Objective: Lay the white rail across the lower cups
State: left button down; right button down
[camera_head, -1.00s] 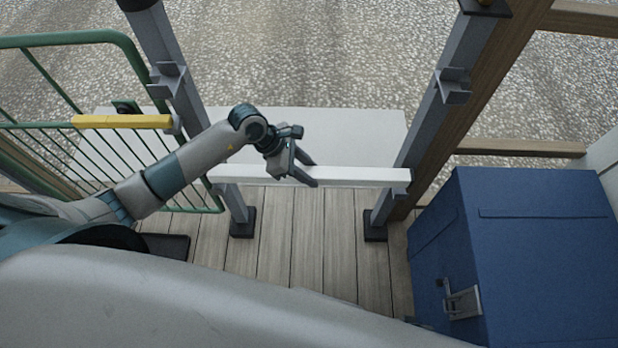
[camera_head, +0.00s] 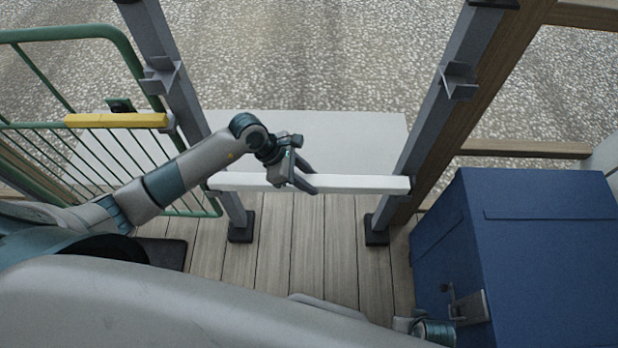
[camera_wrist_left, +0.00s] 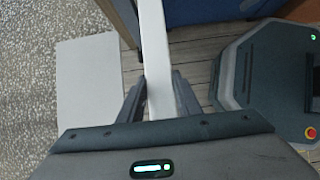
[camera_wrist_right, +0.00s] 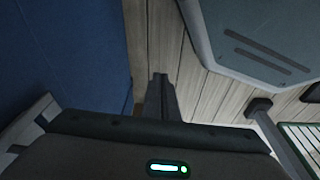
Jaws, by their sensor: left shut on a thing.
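My left gripper (camera_head: 303,178) is shut on the white rail (camera_head: 360,184) near its middle. The rail lies crosswise and nearly level between two grey posts, its ends at the posts. It also runs between the fingers in the left wrist view (camera_wrist_left: 156,60). The lower cups are hidden at the rail's ends, so I cannot tell whether it rests in them. The upper cups, left (camera_head: 160,76) and right (camera_head: 457,82), are empty. My right gripper (camera_wrist_right: 160,92) has its fingers together and empty, over the floor beside the blue box.
A blue box (camera_head: 545,260) with a latch stands at the right. A green gate (camera_head: 70,38) with a yellow bar (camera_head: 116,121) is at the left. A pale board (camera_head: 330,135) lies beyond the rail. Plank floor (camera_head: 305,240) shows on the near side.

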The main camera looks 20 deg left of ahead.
pick_arm(q)
jog(key=shift+f+b, duration=0.3)
jog(key=shift+f, duration=0.15)
pick_arm(e)
jog(key=shift+w+r, duration=0.2)
jog(key=shift+r, duration=0.85)
pick_arm(q)
jog(key=c, duration=1.2)
grip_release()
jog(key=shift+a, duration=0.1)
jog(key=shift+a+r, duration=0.25)
jog(key=shift+r, duration=0.2)
jog(key=v, duration=1)
jog(key=shift+b, duration=0.35)
jog(key=shift+s+a+r, duration=0.15)
jog(key=shift+r, duration=0.2)
pick_arm(e)
jog(key=shift+v, duration=1.05)
